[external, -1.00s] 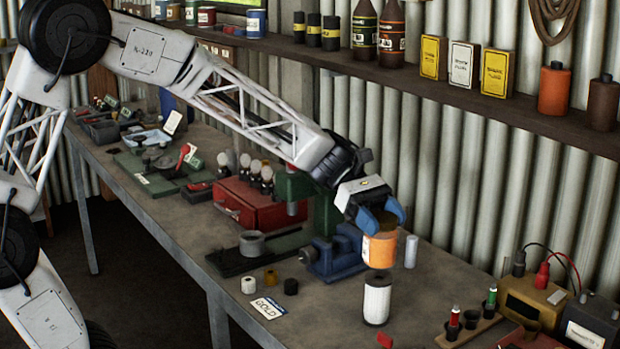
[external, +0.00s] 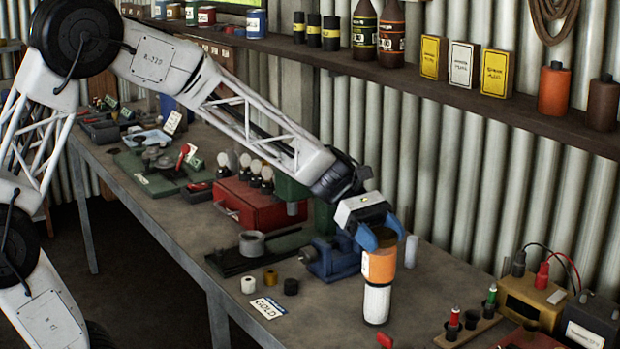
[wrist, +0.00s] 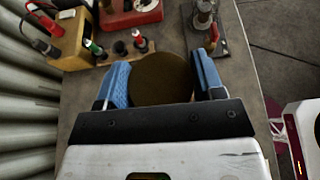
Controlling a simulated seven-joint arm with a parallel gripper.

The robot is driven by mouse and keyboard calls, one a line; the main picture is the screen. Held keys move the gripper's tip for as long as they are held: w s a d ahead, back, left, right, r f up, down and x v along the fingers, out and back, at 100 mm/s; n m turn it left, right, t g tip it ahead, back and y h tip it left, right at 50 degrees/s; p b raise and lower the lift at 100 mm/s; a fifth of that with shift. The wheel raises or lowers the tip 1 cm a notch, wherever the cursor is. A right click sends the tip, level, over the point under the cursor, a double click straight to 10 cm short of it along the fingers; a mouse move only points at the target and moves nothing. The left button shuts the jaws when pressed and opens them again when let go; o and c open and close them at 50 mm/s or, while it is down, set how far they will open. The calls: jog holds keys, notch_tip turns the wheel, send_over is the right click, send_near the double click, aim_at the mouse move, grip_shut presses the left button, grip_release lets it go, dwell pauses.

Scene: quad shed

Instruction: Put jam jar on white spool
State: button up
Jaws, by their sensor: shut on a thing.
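The jam jar (external: 379,265) is orange with a pale label and a brown lid. The brown lid (wrist: 161,78) fills the space between the blue fingers in the wrist view. My gripper (external: 379,237) is shut on the jar near its top, from above. The white spool (external: 376,304) stands upright on the bench. In the external view the jar's bottom appears to meet the spool's top, with the jar about upright and roughly in line. The spool is hidden under the jar in the wrist view.
A blue vise (external: 338,258) stands just left of the jar, and a grey cylinder (external: 411,251) behind it. A wooden rack (external: 468,330) and a yellow box (external: 532,303) are to the right.

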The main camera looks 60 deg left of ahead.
jog(key=shift+f, duration=0.1)
jog(key=o, duration=1.5)
jog(key=shift+a, duration=0.1)
jog(key=shift+v, duration=6)
jog(key=shift+s+r, duration=0.1)
jog(key=shift+r, duration=0.1)
